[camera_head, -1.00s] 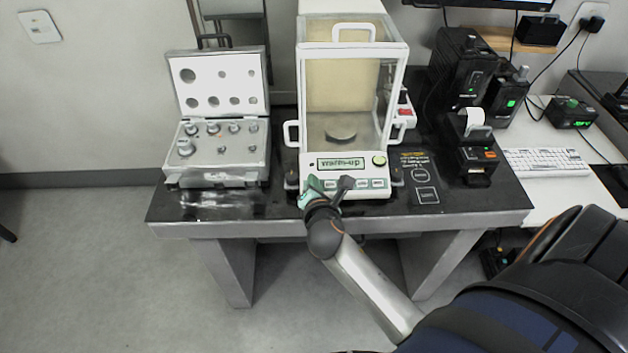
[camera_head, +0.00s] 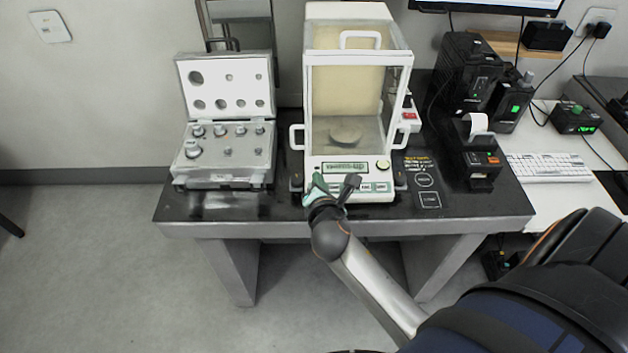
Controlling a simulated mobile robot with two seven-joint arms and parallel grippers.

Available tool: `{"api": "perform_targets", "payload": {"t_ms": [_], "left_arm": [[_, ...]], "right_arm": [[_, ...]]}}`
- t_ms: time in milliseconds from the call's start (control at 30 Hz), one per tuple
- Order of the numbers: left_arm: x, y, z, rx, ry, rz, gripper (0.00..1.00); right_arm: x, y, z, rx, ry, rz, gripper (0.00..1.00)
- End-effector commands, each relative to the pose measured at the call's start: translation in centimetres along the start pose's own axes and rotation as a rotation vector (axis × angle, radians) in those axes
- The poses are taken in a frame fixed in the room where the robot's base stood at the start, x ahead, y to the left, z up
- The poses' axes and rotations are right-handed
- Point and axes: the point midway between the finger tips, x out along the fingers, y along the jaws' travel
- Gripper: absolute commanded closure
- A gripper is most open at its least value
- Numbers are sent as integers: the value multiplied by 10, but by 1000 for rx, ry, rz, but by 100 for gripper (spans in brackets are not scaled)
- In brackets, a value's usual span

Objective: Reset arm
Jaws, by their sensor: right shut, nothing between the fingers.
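My right gripper (camera_head: 333,186) is at the front of the analytical balance (camera_head: 350,193), low over the table's front edge and before its button panel. Its jaws are shut with nothing between them. The arm reaches up to it from the lower right. The balance is a glass-walled box with white frame and handles, and a round pan (camera_head: 346,133) shows inside. My left gripper is not in view.
An open weight case (camera_head: 222,180) with several metal weights stands left on the black table (camera_head: 465,207). A small printer (camera_head: 478,158), black devices (camera_head: 466,75) and a keyboard (camera_head: 548,168) are at the right. Floor in front is clear.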

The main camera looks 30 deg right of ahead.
Motion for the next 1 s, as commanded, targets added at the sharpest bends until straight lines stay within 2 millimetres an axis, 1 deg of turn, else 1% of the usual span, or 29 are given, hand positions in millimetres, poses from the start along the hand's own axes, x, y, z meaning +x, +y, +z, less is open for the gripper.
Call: {"api": "perform_targets", "payload": {"t_ms": [267, 367, 433, 467, 567, 600, 667, 700, 833, 900, 1000], "left_arm": [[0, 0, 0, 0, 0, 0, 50], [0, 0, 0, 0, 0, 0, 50], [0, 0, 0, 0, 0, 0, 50], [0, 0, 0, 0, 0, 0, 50], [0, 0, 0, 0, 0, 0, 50], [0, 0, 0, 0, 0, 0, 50], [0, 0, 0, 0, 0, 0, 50], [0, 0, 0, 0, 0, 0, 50], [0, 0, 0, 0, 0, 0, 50], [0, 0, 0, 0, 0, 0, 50], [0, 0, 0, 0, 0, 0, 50]], "right_arm": [[0, -1, -2, 11, 6, 0, 100], [-3, -10, -15, 88, 49, -2, 100], [-8, -21, -33, 204, 107, -7, 100], [-11, -27, -42, 271, 139, -12, 100], [-26, -50, -77, 542, 258, -55, 100], [-33, -59, -91, 662, 304, -83, 100], [-46, -72, -110, 845, 367, -135, 100], [-55, -81, -122, 967, 404, -175, 100], [-86, -108, -153, 1357, 490, -333, 100], [-101, -119, -165, 1543, 513, -420, 100], [-118, -132, -176, 1752, 522, -524, 100]]}}
